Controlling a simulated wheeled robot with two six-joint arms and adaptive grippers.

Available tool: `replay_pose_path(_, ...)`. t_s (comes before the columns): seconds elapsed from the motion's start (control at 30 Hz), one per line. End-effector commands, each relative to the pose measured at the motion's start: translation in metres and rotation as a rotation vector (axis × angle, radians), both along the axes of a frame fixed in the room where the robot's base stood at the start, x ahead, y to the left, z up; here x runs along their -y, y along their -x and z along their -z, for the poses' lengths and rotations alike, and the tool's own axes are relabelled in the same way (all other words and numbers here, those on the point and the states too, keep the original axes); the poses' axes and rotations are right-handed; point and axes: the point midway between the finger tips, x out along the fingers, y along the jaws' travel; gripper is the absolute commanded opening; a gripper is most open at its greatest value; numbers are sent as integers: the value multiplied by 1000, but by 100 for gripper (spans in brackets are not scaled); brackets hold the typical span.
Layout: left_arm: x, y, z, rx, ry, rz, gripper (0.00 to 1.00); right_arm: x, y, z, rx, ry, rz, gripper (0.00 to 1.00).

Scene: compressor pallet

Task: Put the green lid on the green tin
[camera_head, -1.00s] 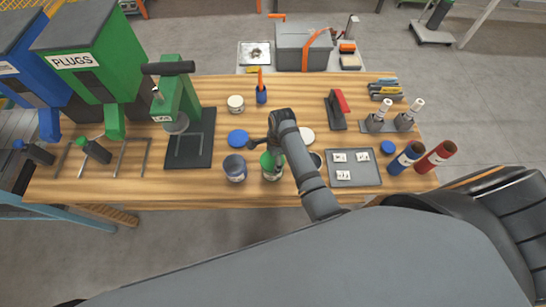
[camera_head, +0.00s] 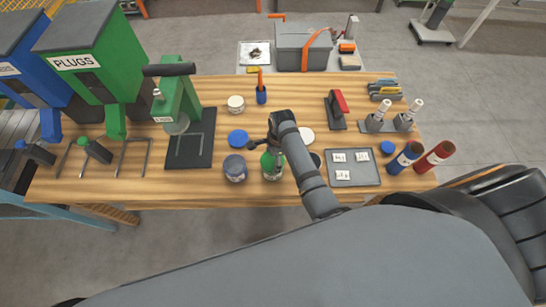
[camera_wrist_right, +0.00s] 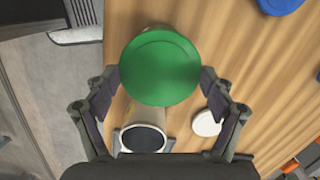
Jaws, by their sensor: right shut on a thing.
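The green lid (camera_head: 267,160) is held in my right gripper (camera_head: 268,150), whose fingers close on its rim from both sides in the wrist view (camera_wrist_right: 160,82). There the lid (camera_wrist_right: 160,67) looks flat and faces the camera. The green tin (camera_head: 272,174) stands near the front edge of the table, directly below the lid in the head view. The lid hides the tin's mouth, and I cannot tell whether the two touch. My left gripper is out of view.
A grey-blue tin (camera_head: 235,170) stands left of the green tin; an open tin (camera_wrist_right: 143,138) stands on the other side. A blue lid (camera_head: 238,138) and a white lid (camera_head: 307,136) lie behind. A grey tray (camera_head: 352,176) is at right.

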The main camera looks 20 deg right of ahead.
Motion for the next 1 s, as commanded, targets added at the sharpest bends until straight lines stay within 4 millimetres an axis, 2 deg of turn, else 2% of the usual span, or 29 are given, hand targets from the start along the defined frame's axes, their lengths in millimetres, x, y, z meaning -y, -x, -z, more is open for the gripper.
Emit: replay_pose_path(1.0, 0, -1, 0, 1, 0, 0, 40, 0, 0, 5, 1, 0, 0, 56)
